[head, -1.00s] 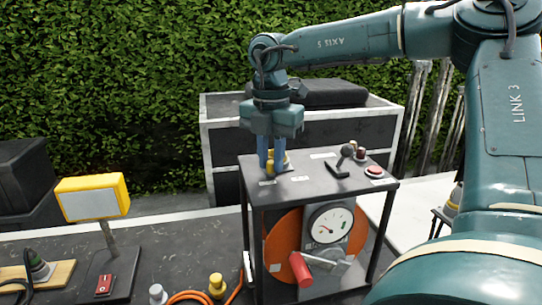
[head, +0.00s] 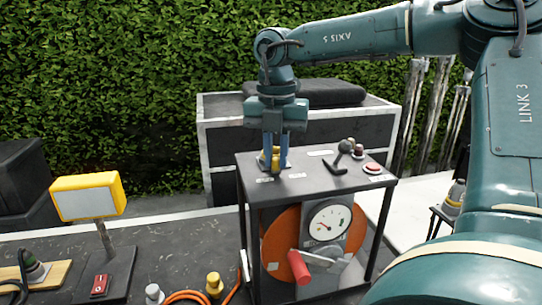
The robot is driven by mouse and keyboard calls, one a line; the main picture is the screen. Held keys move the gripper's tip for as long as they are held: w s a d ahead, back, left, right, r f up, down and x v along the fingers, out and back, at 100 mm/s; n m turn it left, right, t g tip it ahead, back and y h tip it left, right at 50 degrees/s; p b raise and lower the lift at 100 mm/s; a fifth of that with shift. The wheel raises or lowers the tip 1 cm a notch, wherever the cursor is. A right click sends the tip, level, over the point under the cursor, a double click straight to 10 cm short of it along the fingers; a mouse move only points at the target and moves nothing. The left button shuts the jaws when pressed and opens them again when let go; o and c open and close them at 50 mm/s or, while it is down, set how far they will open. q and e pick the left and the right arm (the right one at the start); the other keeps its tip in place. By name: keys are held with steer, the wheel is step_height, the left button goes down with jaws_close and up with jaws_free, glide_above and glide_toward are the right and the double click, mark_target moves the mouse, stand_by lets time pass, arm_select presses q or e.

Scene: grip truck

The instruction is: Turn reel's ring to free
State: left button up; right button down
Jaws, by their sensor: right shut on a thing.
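The reel (head: 283,238) is an orange disc inside a dark frame, with a round gauge (head: 330,220) and a red-handled crank (head: 299,267) on its front. A yellow ring (head: 275,160) sits on the frame's top plate (head: 300,185) near its left end, with small white labels around it. My right gripper (head: 275,163) points straight down and is shut on the yellow ring, its blue fingers on either side. The fingers hide part of the ring, and the label text is too small to read. My left gripper is not in view.
A black lever (head: 341,158) and a red button (head: 373,168) stand on the top plate, right of the gripper. A yellow lamp (head: 88,197), a red switch (head: 100,285) and an orange cable (head: 187,296) are at the left. A large case (head: 225,135) stands behind.

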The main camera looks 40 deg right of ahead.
steer(key=n, duration=0.1)
steer(key=d+n, duration=0.1)
steer(key=n, duration=0.1)
steer(key=shift+s+d, duration=0.2)
steer(key=shift+s, duration=0.15)
steer(key=shift+s+d+n, duration=0.1)
steer(key=shift+d+n, duration=0.25)
steer(key=shift+n, duration=0.55)
steer(key=shift+s+d+n, duration=0.1)
steer(key=shift+d+n, duration=0.2)
steer(key=shift+n, duration=0.6)
steer(key=shift+w, duration=0.1)
steer(key=c, duration=1.4)
jaws_free()
step_height(320, 180, up, 13)
steer(key=shift+r, duration=0.1)
